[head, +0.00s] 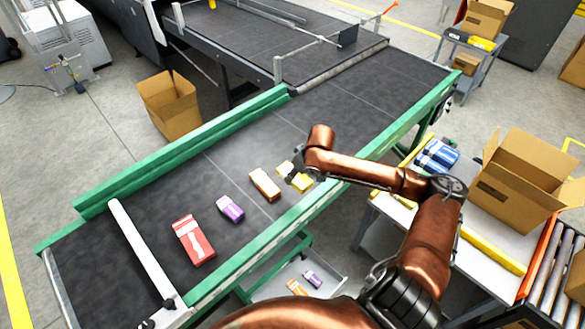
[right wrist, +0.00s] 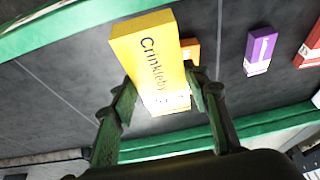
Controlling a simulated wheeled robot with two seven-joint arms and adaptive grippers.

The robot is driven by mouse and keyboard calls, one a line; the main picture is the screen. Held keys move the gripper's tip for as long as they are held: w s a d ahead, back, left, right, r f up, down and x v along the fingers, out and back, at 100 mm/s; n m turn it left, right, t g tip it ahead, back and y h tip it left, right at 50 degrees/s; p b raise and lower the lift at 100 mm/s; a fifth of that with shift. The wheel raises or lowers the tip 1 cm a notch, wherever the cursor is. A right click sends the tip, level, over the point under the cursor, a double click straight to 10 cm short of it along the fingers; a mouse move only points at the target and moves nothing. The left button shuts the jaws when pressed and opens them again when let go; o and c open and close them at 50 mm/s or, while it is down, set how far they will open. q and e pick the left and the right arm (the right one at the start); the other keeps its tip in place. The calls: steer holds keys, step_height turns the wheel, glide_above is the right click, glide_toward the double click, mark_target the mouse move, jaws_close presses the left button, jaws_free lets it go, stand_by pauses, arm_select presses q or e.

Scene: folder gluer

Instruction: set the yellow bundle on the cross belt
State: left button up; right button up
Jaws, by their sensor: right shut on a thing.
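The cross belt (head: 322,105) is a dark belt between green side rails, running diagonally through the head view. My right gripper (head: 296,178) is over its near side, close to the near green rail, and is shut on the yellow bundle (head: 285,168). In the right wrist view the yellow bundle (right wrist: 147,54) sits between the two dark fingers of my right gripper (right wrist: 162,88), with printed lettering on its face. The dark belt (right wrist: 75,85) lies behind it. I cannot tell whether the bundle touches the belt. My left gripper is not in view.
An orange bundle (head: 265,184), a purple bundle (head: 231,208) and a red bundle (head: 193,240) lie in a row on the belt. A white bar (head: 143,250) crosses its left end. A table at right holds an open carton (head: 515,190) and blue bundles (head: 437,156). The belt's upper right is clear.

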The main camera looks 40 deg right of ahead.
steer(key=w+d+f, duration=0.2)
steer(key=w, duration=0.1)
steer(key=w+d+f, duration=0.5)
steer(key=w+f, duration=0.1)
steer(key=shift+w+d+f+b, duration=0.2)
steer(key=shift+w+f+b, duration=0.05)
steer(key=shift+w+b, duration=0.15)
steer(key=shift+w+d+f, duration=0.3)
steer(key=shift+w+f, duration=0.1)
steer(key=shift+f, duration=1.7)
steer(key=shift+f, duration=0.15)
steer(key=o, duration=1.2)
steer(key=shift+s, duration=0.1)
